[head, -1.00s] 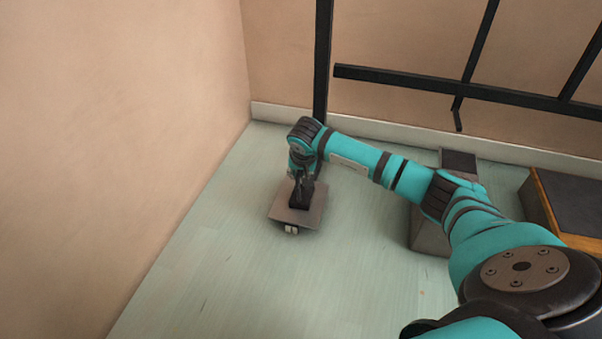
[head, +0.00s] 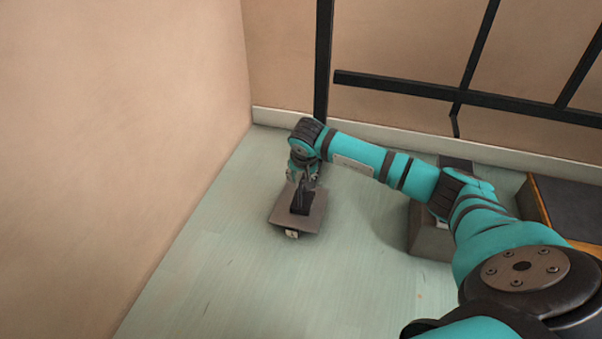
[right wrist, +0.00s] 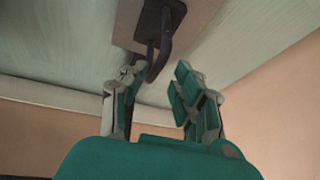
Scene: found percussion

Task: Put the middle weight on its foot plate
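A grey square plate (head: 283,215) rests on the floor near the left wall, with a small light tag at its front edge. On it stands a dark block with a curved handle (head: 302,204), seemingly the weight. In the right wrist view the dark curved handle (right wrist: 165,45) rises from the plate (right wrist: 127,22). My right gripper (head: 303,180) is directly above the block. In the wrist view its fingers (right wrist: 162,78) are spread apart, with the handle's end just beyond their tips, nearer the left finger. My left gripper is not in view.
A grey block (head: 429,236) stands to the right, partly hidden behind my right arm. A dark-topped box with an orange edge (head: 570,207) is at the far right. A black metal frame (head: 322,70) stands by the back wall. The front floor is clear.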

